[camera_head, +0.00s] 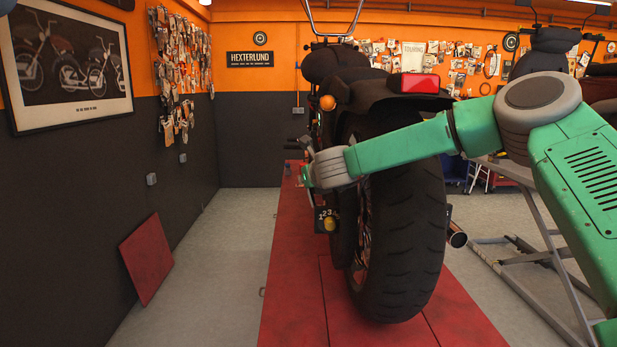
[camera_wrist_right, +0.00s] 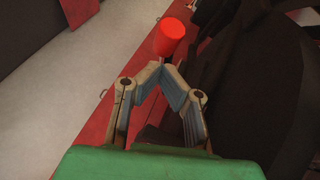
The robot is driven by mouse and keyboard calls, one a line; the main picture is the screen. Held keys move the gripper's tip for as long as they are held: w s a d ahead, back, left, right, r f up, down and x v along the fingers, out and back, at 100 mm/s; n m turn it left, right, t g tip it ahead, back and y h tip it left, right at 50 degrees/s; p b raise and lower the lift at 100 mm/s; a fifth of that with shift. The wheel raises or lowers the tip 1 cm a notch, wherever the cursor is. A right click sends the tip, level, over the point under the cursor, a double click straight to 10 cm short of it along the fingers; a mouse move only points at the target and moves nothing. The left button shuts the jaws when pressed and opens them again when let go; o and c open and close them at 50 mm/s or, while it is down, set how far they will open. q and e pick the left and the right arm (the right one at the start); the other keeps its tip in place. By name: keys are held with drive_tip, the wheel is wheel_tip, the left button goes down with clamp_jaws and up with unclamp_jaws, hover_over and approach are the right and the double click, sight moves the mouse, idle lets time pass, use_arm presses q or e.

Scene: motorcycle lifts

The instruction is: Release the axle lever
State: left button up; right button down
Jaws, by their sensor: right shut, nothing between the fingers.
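A bright red cylindrical knob (camera_wrist_right: 175,38) on a short pale stem shows in the right wrist view, just beyond my fingertips. It looks like the handle of the axle lever, but the rest of the lever is hidden. My right gripper (camera_wrist_right: 163,67) is shut and empty, its fingertips meeting in a point close to the knob's stem. I cannot tell if they touch it. In the head view my right arm reaches across the motorcycle's rear wheel (camera_head: 400,240) to its left side, and the fingers are not clear there. My left gripper is not in view.
The motorcycle stands on a red lift platform (camera_head: 290,300). A red panel (camera_head: 146,258) leans on the left wall. Grey floor (camera_head: 215,270) left of the platform is clear. A metal stand (camera_head: 545,230) is at right.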

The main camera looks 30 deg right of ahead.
drive_tip(key=shift+w+d+r, duration=0.3)
drive_tip(key=shift+w+r, duration=0.05)
drive_tip(key=shift+w, duration=0.05)
drive_tip(key=shift+w+r, duration=0.1)
drive_tip(key=shift+r, duration=0.1)
drive_tip(key=shift+d, duration=0.1)
